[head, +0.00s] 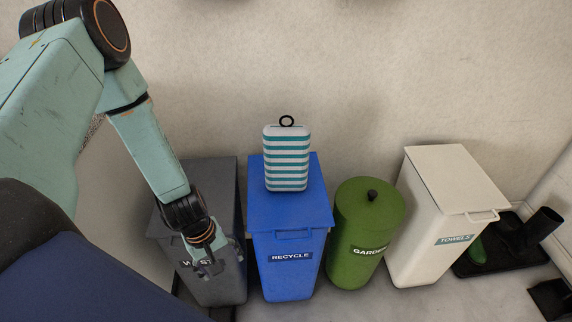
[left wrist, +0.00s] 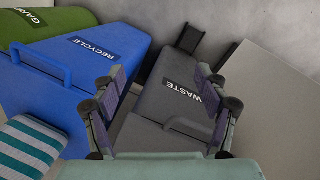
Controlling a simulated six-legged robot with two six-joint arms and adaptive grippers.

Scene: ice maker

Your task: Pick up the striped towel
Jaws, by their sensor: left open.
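The striped towel (head: 286,158), teal and white with a black ring at its top, stands upright on the lid of the blue recycle bin (head: 290,262). In the left wrist view the towel (left wrist: 28,146) shows in part at the lower left, outside the fingers. My left gripper (head: 208,262) points down in front of the grey waste bin, left of the towel and apart from it. In the left wrist view the gripper (left wrist: 158,80) has its fingers spread with nothing between them. My right gripper is not in view.
The grey waste bin (head: 225,285) stands left of the blue bin. A round green garden bin (head: 368,228) and a cream towels bin (head: 435,215) stand to the right. A black tray (head: 505,250) lies at the far right. A wall rises close behind the bins.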

